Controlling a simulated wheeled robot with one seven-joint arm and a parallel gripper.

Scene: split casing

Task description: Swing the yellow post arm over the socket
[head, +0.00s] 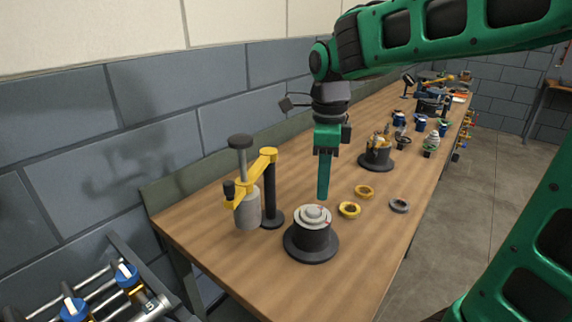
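The yellow post arm (254,173) sits at the top of a black post (270,197) and reaches toward the left front. A grey cylinder (247,209) hangs at its outer end, with a dark-capped rod (241,150) above. The socket (311,242) appears to be the black round stand right of the post; a light grey stepped part (313,215) sits at its top. The arm's outer end is left of the socket, not over it. My gripper (323,195) points down just above or behind the socket. Its fingers overlap in this view, so their opening is hidden.
A black stand with yellow parts (377,154) is farther back. A rack with blue-capped rods (115,290) is at lower left. The table front is clear.

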